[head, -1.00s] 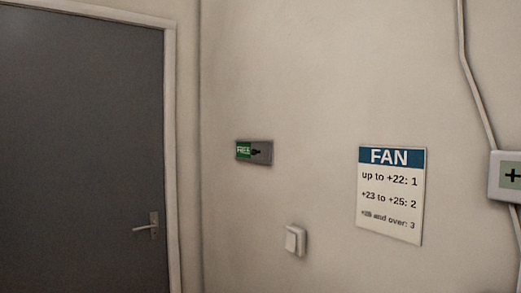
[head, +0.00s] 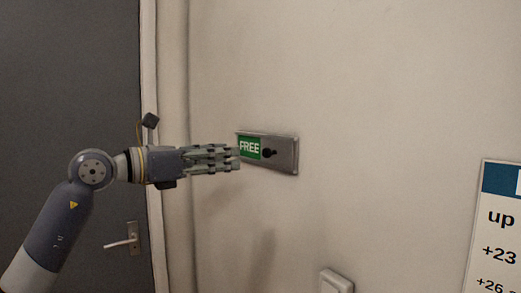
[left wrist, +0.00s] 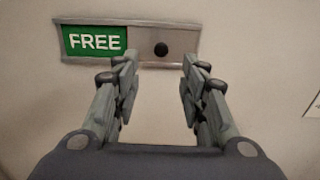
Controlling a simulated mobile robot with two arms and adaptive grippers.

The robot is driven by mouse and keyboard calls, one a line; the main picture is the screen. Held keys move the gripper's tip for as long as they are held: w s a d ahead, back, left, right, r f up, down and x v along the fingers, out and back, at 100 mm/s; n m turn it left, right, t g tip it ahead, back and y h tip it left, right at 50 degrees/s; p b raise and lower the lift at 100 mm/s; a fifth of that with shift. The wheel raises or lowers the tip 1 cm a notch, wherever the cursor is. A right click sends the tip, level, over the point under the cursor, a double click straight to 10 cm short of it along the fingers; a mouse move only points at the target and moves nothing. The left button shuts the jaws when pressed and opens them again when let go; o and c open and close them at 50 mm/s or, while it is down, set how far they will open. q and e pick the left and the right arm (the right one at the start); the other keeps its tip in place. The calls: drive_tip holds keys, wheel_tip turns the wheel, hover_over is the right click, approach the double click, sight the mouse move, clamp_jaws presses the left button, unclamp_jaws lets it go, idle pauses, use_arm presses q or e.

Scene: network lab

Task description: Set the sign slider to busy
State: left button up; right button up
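The sign slider (head: 284,153) is a grey plate on the wall with a green FREE field (head: 250,148) on its left and a black knob (head: 268,153) on the grey cover at its right. In the left wrist view the knob (left wrist: 161,49) sits between and beyond the fingertips of my left gripper (left wrist: 158,62). That gripper is open, its two fingers apart, with nothing between them. In the head view my left gripper (head: 238,157) points right, its tips near the FREE field. Whether it touches the sign I cannot tell. My right gripper is not in view.
A grey door with a handle (head: 124,243) is at the left. A white switch (head: 336,282) is on the wall below the sign. The wall between is bare.

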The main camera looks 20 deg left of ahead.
sight(264, 152)
use_arm(q)
drive_tip(key=p+x, duration=0.3)
drive_tip(key=x, duration=0.6)
drive_tip(key=shift+d+r, duration=0.1)
drive_tip(key=shift+d, duration=0.05)
drive_tip(key=shift+w+d, duration=0.1)
drive_tip(key=shift+c, duration=0.3)
clamp_jaws()
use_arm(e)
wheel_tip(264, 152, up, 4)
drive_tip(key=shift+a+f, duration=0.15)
